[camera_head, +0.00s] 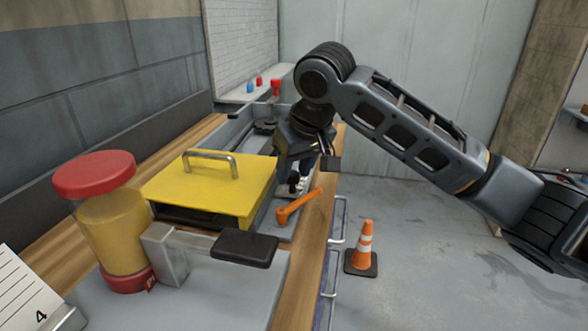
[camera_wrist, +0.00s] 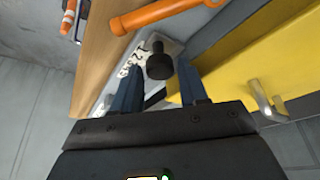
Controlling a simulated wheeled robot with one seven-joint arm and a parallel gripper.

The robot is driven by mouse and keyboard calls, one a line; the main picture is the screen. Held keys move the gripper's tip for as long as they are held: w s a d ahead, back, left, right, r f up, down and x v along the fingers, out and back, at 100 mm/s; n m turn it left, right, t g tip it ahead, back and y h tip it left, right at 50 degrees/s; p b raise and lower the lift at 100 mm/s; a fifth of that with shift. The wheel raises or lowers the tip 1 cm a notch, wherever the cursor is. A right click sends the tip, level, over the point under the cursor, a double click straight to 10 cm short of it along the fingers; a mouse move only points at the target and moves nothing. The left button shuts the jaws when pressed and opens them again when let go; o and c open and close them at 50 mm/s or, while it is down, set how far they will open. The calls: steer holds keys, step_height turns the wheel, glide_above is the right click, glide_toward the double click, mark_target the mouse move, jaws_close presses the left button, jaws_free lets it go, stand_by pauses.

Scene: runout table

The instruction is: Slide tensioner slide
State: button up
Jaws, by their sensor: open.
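The tensioner slide appears to be the small pale plate with dark markings and an upright black knob. In the wrist view the black knob (camera_wrist: 160,62) stands between the two blue fingers of my gripper (camera_wrist: 159,70), with a gap visible on each side. The marked plate (camera_wrist: 128,66) lies below it, partly hidden by the fingers. In the head view my gripper (camera_head: 298,163) points down just above the slide's knob (camera_head: 293,178), right of the yellow cover. My gripper is open. The lower part of the slide is hidden.
A yellow cover (camera_head: 205,191) with a metal handle stands close beside my gripper. An orange lever (camera_head: 297,206) lies nearer the camera. A red-capped yellow cylinder (camera_head: 112,232) and a black pad (camera_head: 244,248) are in front. A traffic cone (camera_head: 364,246) stands on the floor to the right.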

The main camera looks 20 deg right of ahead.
steer(key=v, duration=0.7)
steer(key=shift+r, duration=0.1)
